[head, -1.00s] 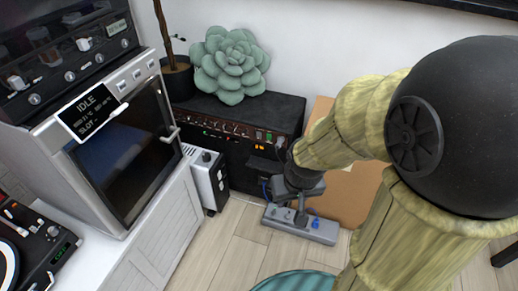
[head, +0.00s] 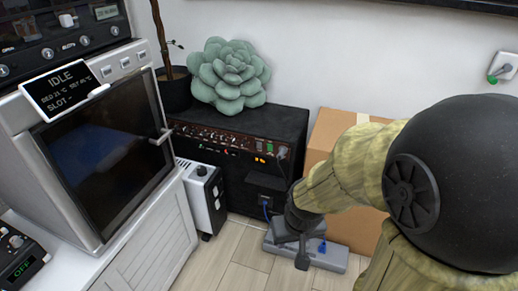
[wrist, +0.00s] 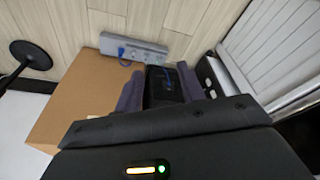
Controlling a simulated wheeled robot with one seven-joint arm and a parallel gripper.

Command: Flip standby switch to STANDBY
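A black amplifier (head: 245,186) stands on the floor against the wall. Its dark red front panel (head: 215,140) carries a row of knobs, a green-lit part (head: 270,147) and small orange lights (head: 259,160) at the right end. Which part is the standby switch, and its position, I cannot tell. My gripper (head: 301,258) is low in front of the amplifier's right end, by the power strip and below the panel. In the wrist view my gripper (wrist: 160,84) has its two fingers apart, with a dark surface visible between them. I see nothing held.
A grey power strip (head: 335,260) with a blue plug lies on the floor beside my gripper. A cardboard box (head: 334,135) stands right of the amplifier. A large succulent (head: 231,77) sits on top. A white heater-like unit (head: 203,195) and a cabinet with an oven stand left.

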